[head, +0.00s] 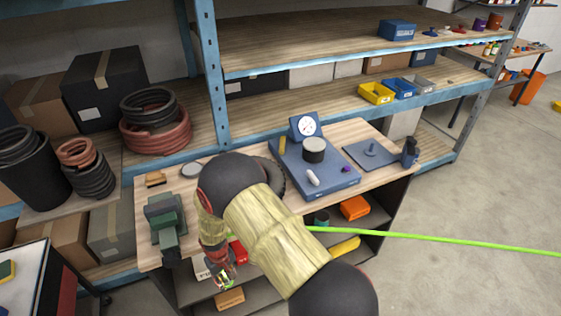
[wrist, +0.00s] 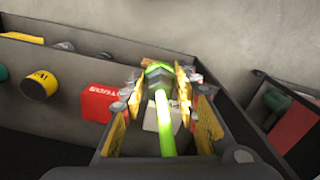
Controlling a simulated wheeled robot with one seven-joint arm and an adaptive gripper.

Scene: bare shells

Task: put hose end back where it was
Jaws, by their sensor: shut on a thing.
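In the head view my gripper (head: 224,277) is low at the front of the workbench, and the hose end is too small there to make out clearly. The hose (head: 430,237) stretches from behind my arm to the right edge. My arm hides part of the bench and hose. I cannot tell where the hose end rested before.
The wooden workbench (head: 222,168) carries a blue plate (head: 320,184) with a dial gauge (head: 306,126), and a green vise (head: 165,222). Open shelves below hold a red box (wrist: 98,102) and a yellow roll (wrist: 40,85). Clear floor (head: 470,190) lies to the right.

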